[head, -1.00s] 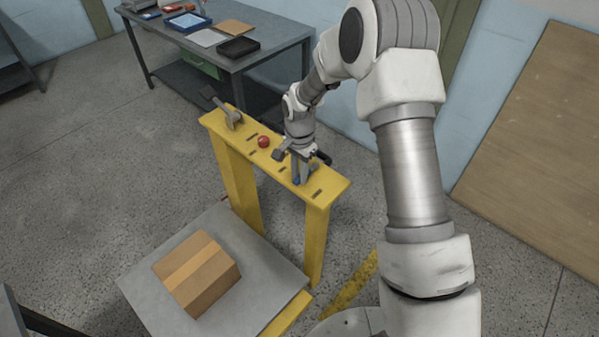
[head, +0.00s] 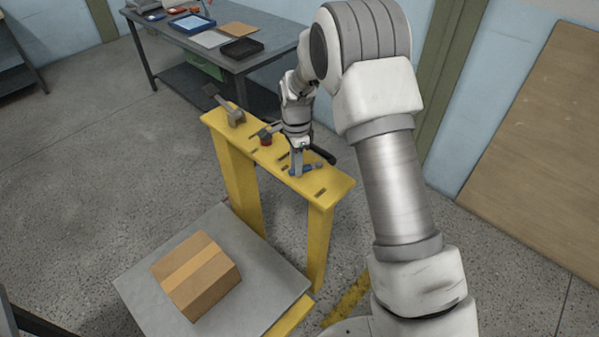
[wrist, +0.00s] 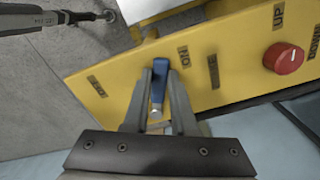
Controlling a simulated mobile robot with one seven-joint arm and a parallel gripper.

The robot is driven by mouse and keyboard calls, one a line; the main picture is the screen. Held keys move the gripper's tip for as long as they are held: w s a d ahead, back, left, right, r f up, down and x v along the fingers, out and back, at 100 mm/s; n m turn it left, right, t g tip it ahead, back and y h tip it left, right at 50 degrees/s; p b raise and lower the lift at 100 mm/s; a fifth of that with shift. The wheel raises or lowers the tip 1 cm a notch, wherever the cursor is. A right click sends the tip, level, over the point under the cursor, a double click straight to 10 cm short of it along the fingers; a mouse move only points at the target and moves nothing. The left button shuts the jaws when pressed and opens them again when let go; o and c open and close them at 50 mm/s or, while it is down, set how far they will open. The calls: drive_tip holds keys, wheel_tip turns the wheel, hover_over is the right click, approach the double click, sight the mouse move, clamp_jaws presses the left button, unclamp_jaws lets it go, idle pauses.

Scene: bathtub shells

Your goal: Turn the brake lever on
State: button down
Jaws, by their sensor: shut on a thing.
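The blue brake lever (wrist: 158,90) sits on top of the yellow control stand (head: 230,170). In the wrist view its blue end lies between my gripper's two fingers (wrist: 161,80), which are shut on it. The lever is close to the "ON" label (wrist: 184,57); another label (wrist: 96,86), too small to read, is farther left. In the head view my gripper (head: 298,168) points down at the right part of the stand's top, and the blue lever (head: 309,170) shows only in part beside the fingers. The lever's base is partly hidden.
A red button (wrist: 284,58) is on the same panel, near the "UP" label (wrist: 279,14). A grey lever (head: 234,117) stands at the stand's far left end. A cardboard box (head: 196,278) rests on a grey platform (head: 140,285) in front. A workbench (head: 270,65) stands behind.

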drive_tip(key=w+m, duration=0.1)
drive_tip(key=m, duration=0.1)
drive_tip(key=shift+w+a+m, duration=0.25)
drive_tip(key=shift+w+m, duration=0.15)
drive_tip(key=w+m, duration=0.2)
drive_tip(key=m, duration=0.1)
drive_tip(key=shift+d+m, duration=0.1)
drive_tip(key=shift+m, duration=0.2)
drive_tip(key=w+m, duration=0.1)
drive_tip(key=m, duration=0.1)
drive_tip(key=w+d+m, duration=0.1)
drive_tip(key=m, duration=0.1)
drive_tip(key=shift+w, duration=0.2)
drive_tip(key=shift+w+d+m, duration=0.2)
drive_tip(key=shift+w+m, duration=0.05)
drive_tip(key=shift+m, duration=0.4)
drive_tip(key=shift+w+d+m, duration=0.2)
drive_tip(key=shift+w+m, duration=0.05)
drive_tip(key=shift+m, duration=0.4)
drive_tip(key=c, duration=0.7)
unclamp_jaws()
drive_tip(key=shift+d, duration=0.1)
drive_tip(key=shift+r, duration=0.1)
